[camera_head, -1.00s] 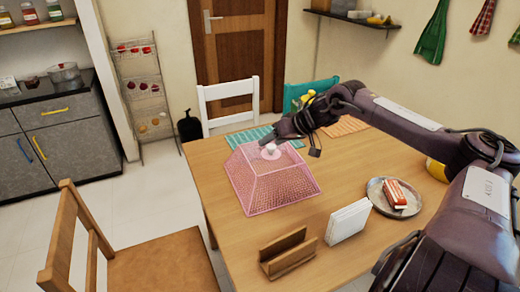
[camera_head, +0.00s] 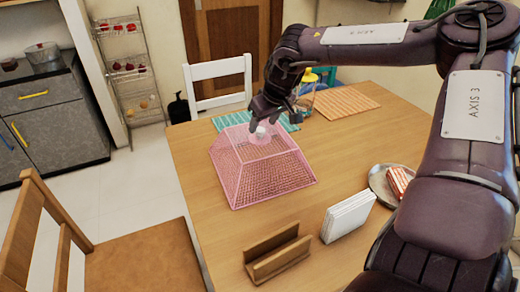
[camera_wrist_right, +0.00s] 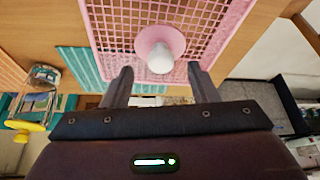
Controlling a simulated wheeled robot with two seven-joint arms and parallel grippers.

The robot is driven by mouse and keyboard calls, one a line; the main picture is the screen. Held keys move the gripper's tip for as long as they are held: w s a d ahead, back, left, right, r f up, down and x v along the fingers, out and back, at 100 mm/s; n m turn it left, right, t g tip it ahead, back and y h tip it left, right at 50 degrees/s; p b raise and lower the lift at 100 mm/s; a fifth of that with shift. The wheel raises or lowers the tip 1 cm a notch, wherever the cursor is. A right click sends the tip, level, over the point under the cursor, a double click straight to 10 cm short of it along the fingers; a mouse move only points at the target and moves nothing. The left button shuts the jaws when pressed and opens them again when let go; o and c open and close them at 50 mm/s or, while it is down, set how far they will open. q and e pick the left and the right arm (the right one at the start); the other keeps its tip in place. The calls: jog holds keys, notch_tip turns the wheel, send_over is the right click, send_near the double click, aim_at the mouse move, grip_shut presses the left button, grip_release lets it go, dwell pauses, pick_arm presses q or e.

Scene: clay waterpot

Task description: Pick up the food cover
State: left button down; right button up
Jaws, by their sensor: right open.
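The pink mesh food cover (camera_head: 262,174) stands on the wooden table, with a pink disc and a white knob (camera_head: 260,131) on its top. My right gripper (camera_head: 270,118) is just above and behind the knob, tilted down. In the right wrist view the open fingers (camera_wrist_right: 160,72) lie either side of the line to the white knob (camera_wrist_right: 160,60), which shows just beyond and between their tips. The cover's mesh (camera_wrist_right: 200,20) shows behind it. I cannot tell whether the fingers touch the knob. My left gripper is out of view.
A wooden holder (camera_head: 277,258) and a white napkin block (camera_head: 347,216) stand in front of the cover. A plate (camera_head: 380,184) with a red-and-white box (camera_head: 398,180) is at the right. A glass jug (camera_head: 305,102) stands behind, near a teal placemat (camera_head: 225,122). Chairs surround the table.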

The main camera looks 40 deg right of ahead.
aim_at(261, 138)
jog(key=shift+x, duration=1.5)
jog(key=shift+r, duration=0.1)
grip_shut()
